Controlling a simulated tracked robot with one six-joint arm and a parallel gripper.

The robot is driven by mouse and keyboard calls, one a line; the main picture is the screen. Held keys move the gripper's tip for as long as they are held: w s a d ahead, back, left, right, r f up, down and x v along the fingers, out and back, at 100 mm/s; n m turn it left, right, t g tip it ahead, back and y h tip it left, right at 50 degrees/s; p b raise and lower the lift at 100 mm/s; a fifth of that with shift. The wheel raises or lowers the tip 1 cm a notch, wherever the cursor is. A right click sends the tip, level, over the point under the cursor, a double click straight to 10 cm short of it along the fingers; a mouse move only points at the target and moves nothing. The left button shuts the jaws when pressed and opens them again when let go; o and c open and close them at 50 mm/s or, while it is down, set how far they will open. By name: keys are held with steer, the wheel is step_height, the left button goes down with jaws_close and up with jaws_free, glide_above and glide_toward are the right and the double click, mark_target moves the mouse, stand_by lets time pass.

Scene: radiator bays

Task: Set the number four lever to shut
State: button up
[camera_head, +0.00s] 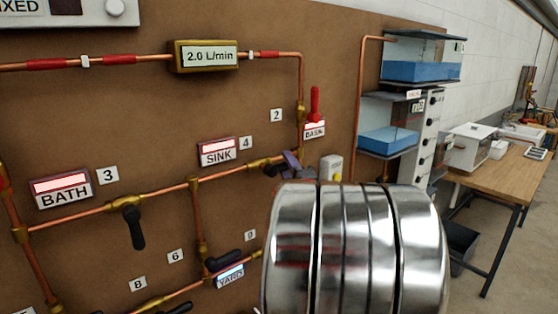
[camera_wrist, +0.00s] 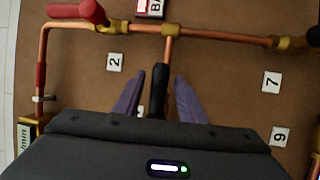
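The number 4 tag (camera_head: 246,143) is on the brown board beside a red-lit SINK sign (camera_head: 217,152). Its black lever (camera_wrist: 158,76) shows in the wrist view, lying in line with the short copper branch pipe below the tee (camera_wrist: 168,28). My gripper (camera_wrist: 160,76) is open, its two purple fingers on either side of this lever, with a gap visible on each side. In the head view the purple fingertips (camera_head: 292,160) are at the brass valve (camera_head: 262,163), and my arm hides part of the lever. My gripper body hides the lever's lower end.
A red lever (camera_head: 315,105) stands close by, near tag 2 (camera_head: 277,115). Other black levers are near BATH (camera_head: 133,226) and YARD (camera_head: 224,260). A flow meter (camera_head: 206,56) reads 2.0 L/min. Shelves (camera_head: 420,71) and a wooden bench (camera_head: 502,168) are at the right.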

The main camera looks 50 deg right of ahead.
steer(key=shift+x, duration=2.2)
jaws_close()
steer(key=shift+f, duration=0.1)
